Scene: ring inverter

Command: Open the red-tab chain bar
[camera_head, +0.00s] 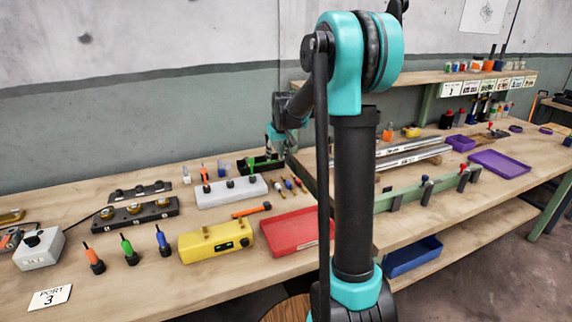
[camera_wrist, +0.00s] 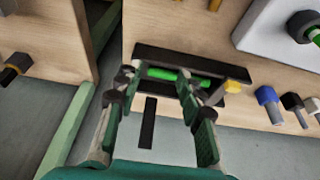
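No part that I can clearly identify as the red-tab chain bar shows. A green bar with dark clamps (camera_head: 425,190) stands on the right bench, with small red bits on top, too small to make out. My gripper (camera_wrist: 165,88) is open, its two fingers spread above a black holder (camera_wrist: 205,60) with a bright green rod (camera_wrist: 178,77) in it. The rod lies crosswise beyond and between the fingertips; I cannot tell whether they touch it. A yellow piece (camera_wrist: 237,87) is at the holder's right end. In the head view my gripper (camera_head: 275,145) is small, above this black holder (camera_head: 262,166).
A white block (camera_head: 232,191), a yellow box (camera_head: 216,241) and a red tray (camera_head: 290,231) stand nearby on the left bench. Several coloured drivers (camera_head: 128,250) stand at the front. My arm hides part of the bench. Purple trays (camera_head: 500,163) lie on the right bench.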

